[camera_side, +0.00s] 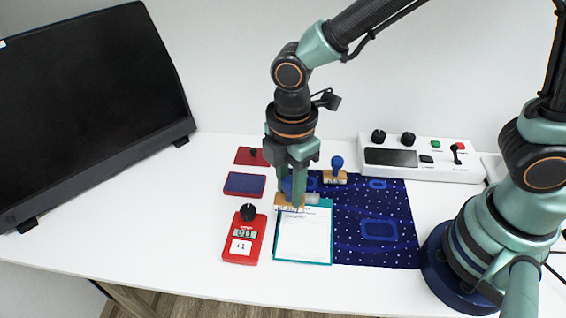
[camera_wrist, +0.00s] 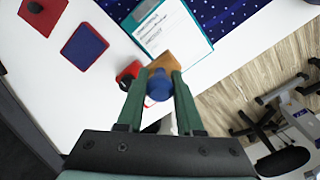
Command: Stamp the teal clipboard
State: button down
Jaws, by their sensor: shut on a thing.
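My gripper (camera_side: 297,204) is shut on a stamp with a wooden base (camera_side: 282,201). In the wrist view, the stamp's blue knob (camera_wrist: 159,86) sits between my fingertips (camera_wrist: 158,78), with its wooden base (camera_wrist: 168,64) beyond. The teal clipboard (camera_side: 274,251) holds white paper with some dark print near the top. The held stamp overlaps the clipboard's upper left part in the side view; I cannot tell if it touches. The clipboard also shows in the wrist view (camera_wrist: 204,46). An ink pad with a blue face in a red case (camera_side: 245,184) lies to the left.
A red counter (camera_side: 240,250) stands left of the clipboard. A red piece with a black knob (camera_side: 243,156) lies behind the ink pad. Another blue-handled stamp (camera_side: 336,164) stands on the dark blue mat (camera_side: 400,225). A control panel (camera_side: 440,172) stands behind right. A black screen (camera_side: 90,90) is at left.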

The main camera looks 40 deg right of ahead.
jog(key=s, duration=0.2)
jog(key=shift+s+d+f, duration=0.15)
jog(key=shift+s+d, duration=0.2)
jog(key=shift+s, duration=0.05)
jog(key=shift+s+d+f, duration=0.1)
jog(key=shift+s+f, duration=0.1)
jog(key=shift+f, duration=1.35)
jog(key=shift+s+d+f, duration=0.1)
jog(key=shift+s+f, duration=0.05)
jog(key=shift+f, duration=1.4)
jog(key=shift+f, duration=0.6)
notch_tip(320, 180, up, 7)
dwell(0.5)
dwell(0.4)
